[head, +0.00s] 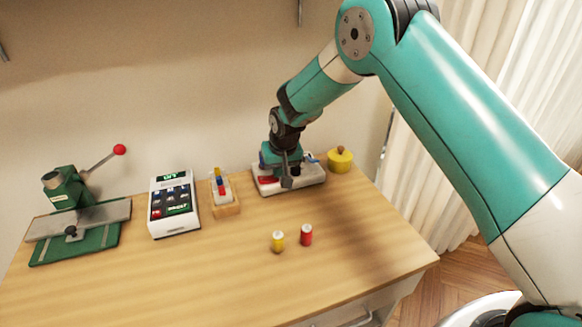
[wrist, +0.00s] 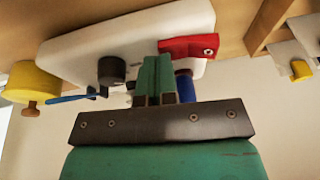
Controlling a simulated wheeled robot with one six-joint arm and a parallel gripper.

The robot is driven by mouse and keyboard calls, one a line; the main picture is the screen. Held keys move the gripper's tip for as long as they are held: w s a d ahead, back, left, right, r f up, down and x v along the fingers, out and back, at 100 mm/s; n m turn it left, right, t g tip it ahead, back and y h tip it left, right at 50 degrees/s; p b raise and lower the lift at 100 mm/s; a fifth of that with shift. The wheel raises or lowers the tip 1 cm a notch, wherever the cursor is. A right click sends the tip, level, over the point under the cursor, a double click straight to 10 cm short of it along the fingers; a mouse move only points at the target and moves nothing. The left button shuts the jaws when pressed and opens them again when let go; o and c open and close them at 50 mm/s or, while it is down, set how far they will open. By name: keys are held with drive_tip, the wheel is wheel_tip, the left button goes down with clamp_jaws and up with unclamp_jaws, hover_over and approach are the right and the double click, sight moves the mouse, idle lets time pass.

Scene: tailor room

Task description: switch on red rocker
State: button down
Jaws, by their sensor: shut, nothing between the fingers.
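The red rocker (wrist: 188,47) sits near one end of a white switch panel (wrist: 75,45), and it also shows at the panel's left end in the head view (head: 267,180). My gripper (wrist: 157,60) is shut and empty, with its green fingers pointing at the panel. The fingers are just beside the rocker, between it and a black knob (wrist: 111,69). I cannot tell whether the fingertips touch the panel, nor which way the rocker is tipped. In the head view my wrist hides part of the panel (head: 310,179).
A blue lever (wrist: 72,98) and a blue cylinder (wrist: 183,86) are close to my fingers. A yellow pot (head: 340,161) stands right of the panel. A block toy (head: 224,204), card terminal (head: 174,208) and green press (head: 68,190) stand left. Yellow (head: 278,242) and red (head: 306,235) spools stand in front.

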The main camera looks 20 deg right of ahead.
drive_tip(key=shift+a, duration=0.55)
drive_tip(key=shift+s+a+r, duration=0.1)
drive_tip(key=shift+a+r, duration=0.3)
drive_tip(key=shift+a, duration=0.15)
drive_tip(key=shift+p, duration=0.3)
drive_tip(key=shift+r, duration=0.45)
drive_tip(key=d+v, duration=0.2)
drive_tip(key=v, duration=1)
drive_tip(key=shift+w+d+r+p, duration=0.25)
drive_tip(key=shift+w+r+p, duration=0.05)
drive_tip(key=shift+r+p, duration=0.1)
drive_tip(key=s+r+n+g+y, duration=0.1)
drive_tip(key=s+r+n, duration=0.2)
drive_tip(key=s, duration=1.5)
drive_tip(key=s+a+r+n+g+y, duration=0.1)
drive_tip(key=s+r, duration=0.5)
drive_tip(key=s, duration=1.2)
drive_tip(key=n+g+y, duration=0.1)
drive_tip(key=n, duration=0.1)
drive_tip(key=shift+r+n, duration=0.25)
drive_tip(key=shift+n, duration=0.05)
